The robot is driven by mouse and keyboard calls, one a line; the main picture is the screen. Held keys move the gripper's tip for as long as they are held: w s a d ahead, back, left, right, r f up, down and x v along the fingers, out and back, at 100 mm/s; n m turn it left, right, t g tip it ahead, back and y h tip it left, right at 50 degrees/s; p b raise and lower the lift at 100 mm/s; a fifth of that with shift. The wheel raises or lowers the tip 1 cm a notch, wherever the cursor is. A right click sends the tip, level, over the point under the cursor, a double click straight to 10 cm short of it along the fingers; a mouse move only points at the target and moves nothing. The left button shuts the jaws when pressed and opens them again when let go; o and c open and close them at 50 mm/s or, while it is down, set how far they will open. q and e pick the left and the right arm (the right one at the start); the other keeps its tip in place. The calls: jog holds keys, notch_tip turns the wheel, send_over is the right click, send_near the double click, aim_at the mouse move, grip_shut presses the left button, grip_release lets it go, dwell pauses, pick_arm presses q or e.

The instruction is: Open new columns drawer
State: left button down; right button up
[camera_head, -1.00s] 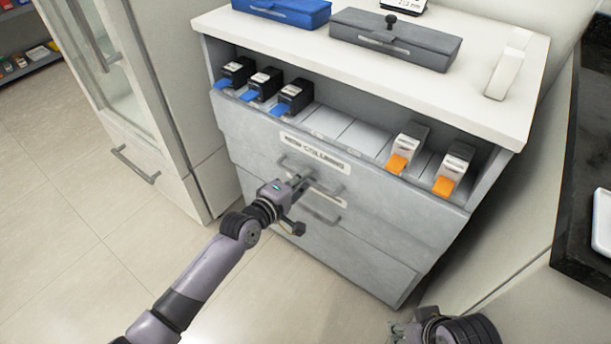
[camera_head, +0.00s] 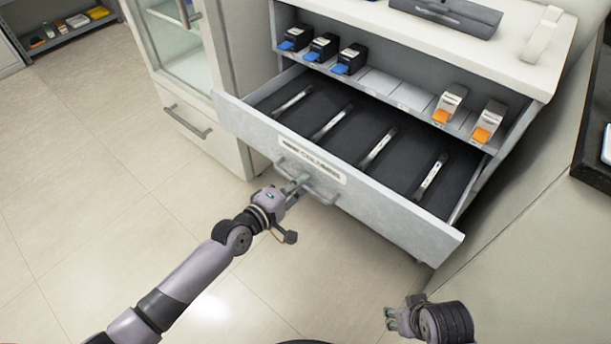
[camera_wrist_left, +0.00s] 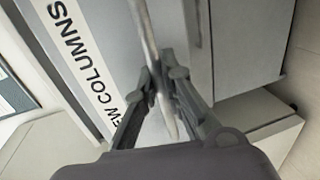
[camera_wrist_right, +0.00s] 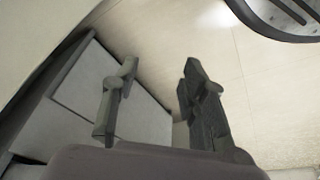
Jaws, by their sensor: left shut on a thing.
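The new columns drawer (camera_head: 390,218) is pulled well out of the white cabinet. Its dark inside holds several slim white-and-black columns (camera_head: 379,147) in a row. The front carries a "NEW COLUMNS" label, which also shows in the left wrist view (camera_wrist_left: 84,62). My left gripper (camera_head: 303,184) is shut on the drawer's bar handle (camera_head: 318,190); in the left wrist view its fingers close around the bar (camera_wrist_left: 152,45). My right gripper (camera_head: 390,316) is at the lower right of the head view, apart from the drawer. In the right wrist view its fingers (camera_wrist_right: 155,90) are spread with nothing between them.
Above the drawer, a shelf (camera_head: 385,88) holds black boxes with blue tabs (camera_head: 322,48) and white boxes with orange tabs (camera_head: 448,104). A glass-door cabinet (camera_head: 180,60) stands to the left. The floor (camera_head: 80,190) in front is clear. A dark counter (camera_head: 597,150) is at the right edge.

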pick_arm(q)
jog(key=shift+f+v, duration=0.25)
jog(key=shift+v, duration=1)
pick_arm(e)
jog(key=shift+s+a+f, duration=0.1)
jog(key=shift+f, duration=0.35)
jog(key=shift+s+a+f, duration=0.1)
jog(key=shift+f, duration=0.3)
pick_arm(q)
jog(key=c, duration=1.7)
grip_release()
jog(key=shift+s+a, duration=0.1)
jog(key=v, duration=1.2)
